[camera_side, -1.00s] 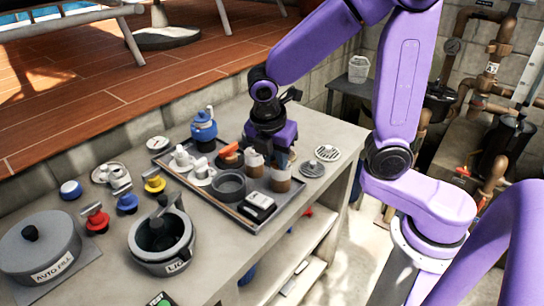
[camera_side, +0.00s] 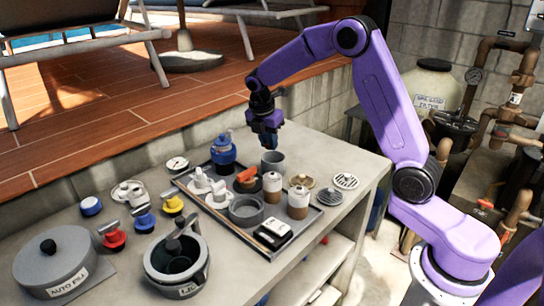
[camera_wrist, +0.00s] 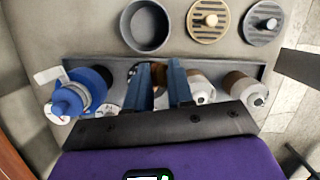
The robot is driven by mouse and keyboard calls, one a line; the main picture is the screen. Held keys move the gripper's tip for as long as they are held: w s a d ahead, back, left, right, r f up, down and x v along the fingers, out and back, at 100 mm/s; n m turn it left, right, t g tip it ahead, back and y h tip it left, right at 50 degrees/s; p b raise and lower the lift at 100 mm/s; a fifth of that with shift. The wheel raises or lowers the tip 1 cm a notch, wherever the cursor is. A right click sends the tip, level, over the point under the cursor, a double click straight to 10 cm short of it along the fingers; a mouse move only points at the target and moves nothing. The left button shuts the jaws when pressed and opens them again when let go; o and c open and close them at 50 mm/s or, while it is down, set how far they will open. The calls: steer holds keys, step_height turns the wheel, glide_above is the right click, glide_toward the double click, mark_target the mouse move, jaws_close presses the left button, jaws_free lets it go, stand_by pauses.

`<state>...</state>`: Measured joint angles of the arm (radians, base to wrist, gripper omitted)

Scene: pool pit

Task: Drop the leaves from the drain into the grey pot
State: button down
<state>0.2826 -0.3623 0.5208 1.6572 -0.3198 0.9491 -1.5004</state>
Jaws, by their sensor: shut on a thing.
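The grey pot (camera_side: 272,161) is an open round cup at the back edge of the tray; it shows empty in the wrist view (camera_wrist: 146,25). My gripper (camera_side: 266,143) is above the back of the tray, just above and left of the pot in the side view. In the wrist view its blue fingers (camera_wrist: 161,92) are close together, with something brownish between them, likely the leaves (camera_wrist: 160,74); their shape is mostly hidden. Slatted round drain covers lie right of the pot: a tan one (camera_wrist: 208,21), a grey one (camera_wrist: 263,22).
The bench's right back corner is clear.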

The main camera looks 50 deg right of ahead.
steer(key=w+d+f, duration=0.3)
steer(key=d+f, duration=0.2)
stand_by(0.7)
steer(key=shift+f, duration=0.4)
stand_by(1.7)
steer(key=c, duration=0.9)
jaws_free()
step_height(320, 180, up, 7)
stand_by(0.7)
